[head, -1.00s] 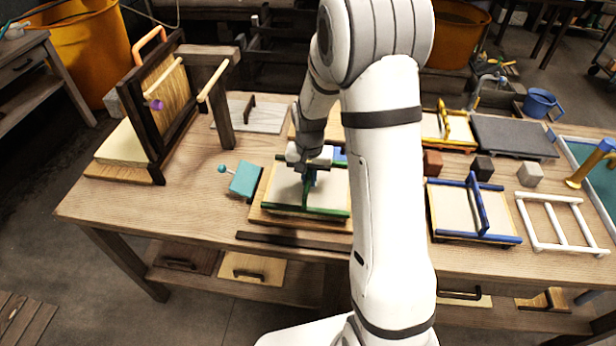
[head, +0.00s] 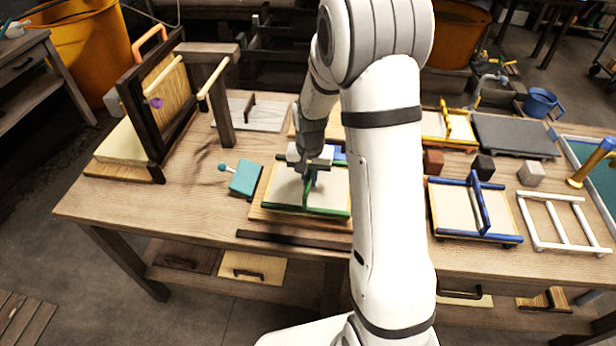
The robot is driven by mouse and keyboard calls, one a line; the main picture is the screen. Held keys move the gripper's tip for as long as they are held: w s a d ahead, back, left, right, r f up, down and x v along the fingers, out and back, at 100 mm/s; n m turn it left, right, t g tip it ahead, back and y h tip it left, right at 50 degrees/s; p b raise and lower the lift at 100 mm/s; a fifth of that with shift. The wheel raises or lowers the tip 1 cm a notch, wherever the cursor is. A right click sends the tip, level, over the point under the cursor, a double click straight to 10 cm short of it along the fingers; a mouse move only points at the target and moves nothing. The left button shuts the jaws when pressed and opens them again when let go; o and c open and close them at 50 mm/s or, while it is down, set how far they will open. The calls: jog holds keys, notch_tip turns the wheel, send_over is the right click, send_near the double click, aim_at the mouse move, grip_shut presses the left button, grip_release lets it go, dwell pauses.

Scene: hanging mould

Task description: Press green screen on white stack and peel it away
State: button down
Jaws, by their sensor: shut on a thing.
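The green-framed screen (head: 283,207) lies flat over a pale stack on a wooden board (head: 262,215), left of my arm. A green bar stands across its middle. My gripper (head: 311,178) is over this bar, pointing down, and is shut on the screen's bar. The white stack (head: 334,190) shows as a pale surface within the green frame; whether the screen touches it all over cannot be told. My arm hides the right edge of the screen and board.
A teal block with a knob (head: 245,178) stands just left of the board. A dark upright frame (head: 150,110) with a post stands at the left. A blue-framed screen (head: 455,208) and a white frame (head: 556,222) lie to the right. A dark strip (head: 290,243) lies in front.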

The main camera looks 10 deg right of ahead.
jog(key=shift+s+f+b, duration=0.1)
jog(key=shift+f+b, duration=0.35)
jog(key=shift+f, duration=0.1)
dwell(1.4)
jog(key=shift+r, duration=0.15)
jog(key=shift+r+p, duration=0.85)
jog(key=shift+r, duration=0.3)
jog(key=shift+r+p, duration=2.3)
jog(key=shift+r, duration=1.25)
jog(key=shift+f, duration=0.1)
